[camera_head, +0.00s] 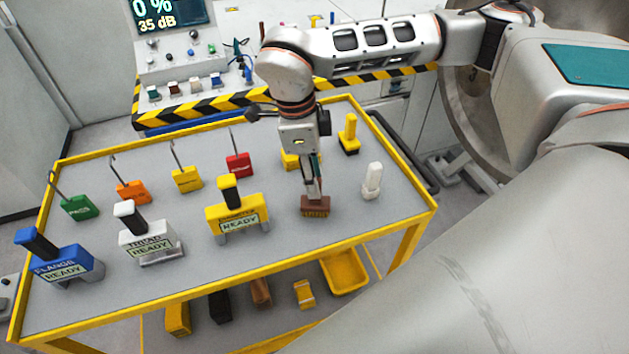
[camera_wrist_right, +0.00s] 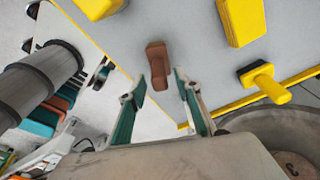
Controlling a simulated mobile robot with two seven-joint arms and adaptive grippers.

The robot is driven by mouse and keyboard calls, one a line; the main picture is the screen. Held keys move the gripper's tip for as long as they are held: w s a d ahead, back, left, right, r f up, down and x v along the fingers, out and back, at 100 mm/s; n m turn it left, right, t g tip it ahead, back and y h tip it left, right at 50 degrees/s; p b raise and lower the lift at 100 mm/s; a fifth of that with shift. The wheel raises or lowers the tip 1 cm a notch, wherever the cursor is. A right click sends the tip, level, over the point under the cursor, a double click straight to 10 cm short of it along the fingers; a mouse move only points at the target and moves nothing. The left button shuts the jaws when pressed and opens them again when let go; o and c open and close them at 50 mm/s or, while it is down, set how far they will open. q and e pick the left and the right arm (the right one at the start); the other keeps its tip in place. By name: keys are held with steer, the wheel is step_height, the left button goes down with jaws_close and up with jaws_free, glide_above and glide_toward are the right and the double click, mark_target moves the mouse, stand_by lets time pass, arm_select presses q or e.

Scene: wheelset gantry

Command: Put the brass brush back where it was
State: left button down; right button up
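A brown brush-like block (camera_head: 315,207), likely the brass brush, rests on the grey top of the yellow-edged cart (camera_head: 275,262), right of the yellow READY gauge. In the right wrist view the brown piece (camera_wrist_right: 158,65) lies just beyond and between the fingertips. My right gripper (camera_head: 313,188) points down directly over it and hides its upper part in the head view. In the wrist view its teal-padded fingers (camera_wrist_right: 160,90) are apart, with a gap on each side. I cannot tell whether they touch it. My left gripper is in neither view.
A white brush-like piece (camera_head: 372,182) stands close right; a yellow and black brush (camera_head: 349,137) stands behind. Blue (camera_head: 62,268), white (camera_head: 148,240) and yellow (camera_head: 238,216) gauges stand left, before several hooked tags. The lower shelf holds several blocks and a yellow tray (camera_head: 344,272).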

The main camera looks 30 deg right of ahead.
step_height(320, 180, up, 10)
steer(key=a, duration=0.1)
steer(key=shift+w, duration=0.45)
steer(key=shift+a+r, duration=0.1)
